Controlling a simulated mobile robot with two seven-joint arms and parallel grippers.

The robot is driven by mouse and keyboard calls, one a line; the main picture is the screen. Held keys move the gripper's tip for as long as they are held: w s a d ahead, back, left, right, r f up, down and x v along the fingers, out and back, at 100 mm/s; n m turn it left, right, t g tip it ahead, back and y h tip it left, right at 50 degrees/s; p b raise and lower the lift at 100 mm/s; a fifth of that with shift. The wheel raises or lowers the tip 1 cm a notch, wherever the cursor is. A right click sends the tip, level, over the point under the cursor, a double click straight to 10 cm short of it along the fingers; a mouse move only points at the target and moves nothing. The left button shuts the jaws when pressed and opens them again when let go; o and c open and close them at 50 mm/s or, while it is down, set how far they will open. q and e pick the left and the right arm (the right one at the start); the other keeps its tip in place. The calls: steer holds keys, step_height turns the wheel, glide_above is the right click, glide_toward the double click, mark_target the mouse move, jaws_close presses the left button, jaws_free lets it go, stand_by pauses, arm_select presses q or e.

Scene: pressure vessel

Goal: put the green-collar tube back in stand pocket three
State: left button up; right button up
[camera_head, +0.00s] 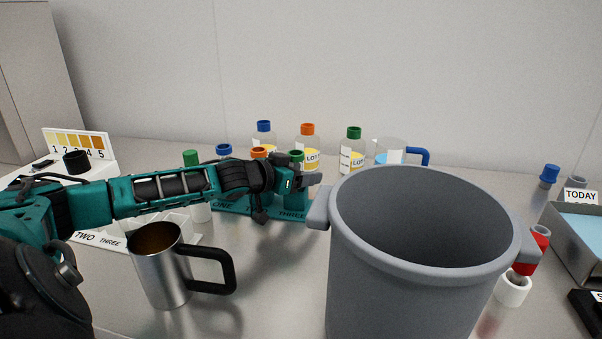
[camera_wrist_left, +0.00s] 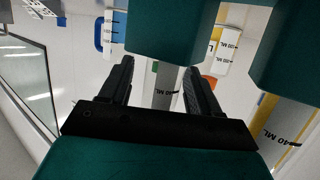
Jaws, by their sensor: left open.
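The green-collar tube (camera_head: 296,156) stands at the right end of the teal stand (camera_head: 237,207), above the THREE label (camera_head: 291,215). My left gripper (camera_head: 312,181) is beside it, reaching in from the left. In the left wrist view the open gripper (camera_wrist_left: 160,88) has one finger on each side of the tube body (camera_wrist_left: 165,85), with gaps visible. The tube's far end goes into or behind a teal block (camera_wrist_left: 170,30); how deep it sits is hidden. Its collar is hidden there by the gripper. The blue-collar (camera_head: 223,149) and orange-collar (camera_head: 259,152) tubes stand farther left.
A large grey vessel (camera_head: 425,220) fills the right foreground, close to the left gripper. A steel mug (camera_head: 160,270) stands below the left arm. Bottles with blue (camera_head: 264,126), orange (camera_head: 308,129) and green (camera_head: 354,132) caps and a jug (camera_head: 390,150) stand behind.

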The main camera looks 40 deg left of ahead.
arm_select(q)
steer(key=shift+r, duration=0.15)
steer(key=shift+s+a, duration=0.25)
steer(key=shift+s, duration=0.55)
steer(key=shift+s+d+r+b, duration=0.1)
steer(key=shift+s+r+b, duration=0.1)
steer(key=shift+s, duration=0.15)
steer(key=shift+s+r+b, duration=0.1)
steer(key=shift+s+b, duration=0.1)
steer(key=shift+s, duration=0.1)
steer(key=shift+s+r+p, duration=0.25)
steer(key=shift+s+p, duration=0.25)
steer(key=shift+s, duration=0.2)
steer(key=shift+p+v, duration=0.4)
steer(key=shift+v, duration=0.4)
steer(key=p+v, duration=0.5)
steer(key=v, duration=0.1)
